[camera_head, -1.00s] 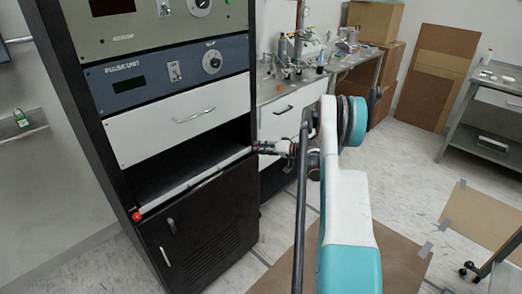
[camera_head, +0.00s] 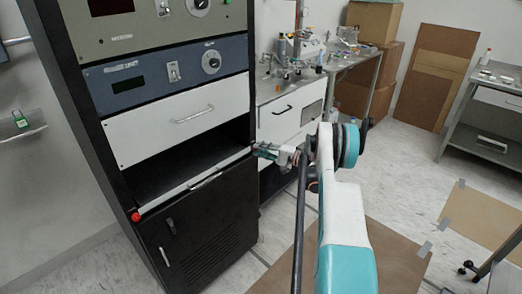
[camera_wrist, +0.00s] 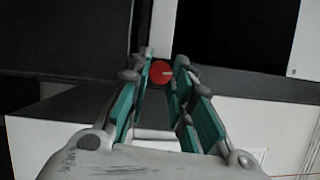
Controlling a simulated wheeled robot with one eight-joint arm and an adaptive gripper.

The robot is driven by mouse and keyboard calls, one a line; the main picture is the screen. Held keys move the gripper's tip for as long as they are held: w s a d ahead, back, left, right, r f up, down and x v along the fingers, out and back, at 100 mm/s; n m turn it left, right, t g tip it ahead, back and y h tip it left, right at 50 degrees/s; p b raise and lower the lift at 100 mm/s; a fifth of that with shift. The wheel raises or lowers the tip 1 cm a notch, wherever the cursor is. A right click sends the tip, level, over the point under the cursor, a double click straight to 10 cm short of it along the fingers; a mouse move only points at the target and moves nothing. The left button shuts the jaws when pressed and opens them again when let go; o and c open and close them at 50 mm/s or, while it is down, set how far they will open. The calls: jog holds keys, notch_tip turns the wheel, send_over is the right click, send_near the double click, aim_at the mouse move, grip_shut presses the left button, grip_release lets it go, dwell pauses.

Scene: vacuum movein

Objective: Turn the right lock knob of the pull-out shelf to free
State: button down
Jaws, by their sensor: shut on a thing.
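The right lock knob (camera_wrist: 159,75) is a red disc with a pale mark pointing right in the wrist view. It sits between the fingertips of my gripper (camera_wrist: 161,70), which is shut on it. In the head view my gripper (camera_head: 257,151) is at the right end of the front edge of the pull-out shelf (camera_head: 190,186) and hides the right knob. The shelf's left knob (camera_head: 136,216), also red, shows at the left end. The shelf sits in the dark rack below a white drawer.
The white drawer (camera_head: 180,124) with its handle is just above the shelf gap. A black cabinet door (camera_head: 205,230) is below. Open floor lies at the right.

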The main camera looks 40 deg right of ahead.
jog(key=shift+m, duration=0.5)
jog(key=shift+t, duration=0.3)
jog(key=c, duration=1.4)
grip_release()
jog(key=shift+f, duration=0.1)
jog(key=shift+s+d, duration=0.1)
jog(key=shift+v, duration=3.9)
